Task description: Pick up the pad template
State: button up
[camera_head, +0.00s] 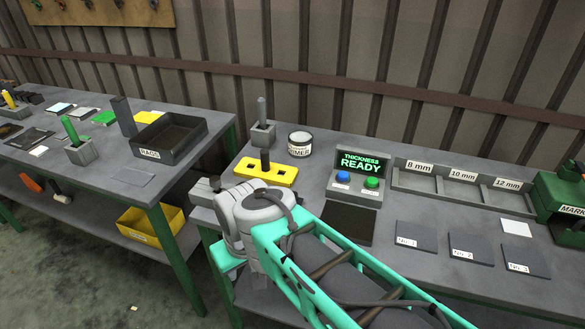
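A yellow plate (266,173) with dark openings and an upright dark handle (265,158) lies on the right bench; it looks like the pad template. Its near left part is close to my arm's grey wrist in the picture. My arm reaches in from the bottom right, and its wrist end is just in front of and left of the plate. My gripper's fingers cannot be made out, so I cannot tell whether they are open or shut. The plate appears to lie flat on the bench.
Behind the plate are a grey holder (262,134) with a rod and a primer can (300,144). To the right stand a READY button box (358,177), a thickness tray (462,187) and several dark tiles (415,236). The left bench holds a RAGS bin (172,137).

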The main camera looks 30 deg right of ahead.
aim_at(264, 170)
jog(key=z, duration=0.05)
jog(key=i, duration=0.35)
jog(key=z, duration=0.7)
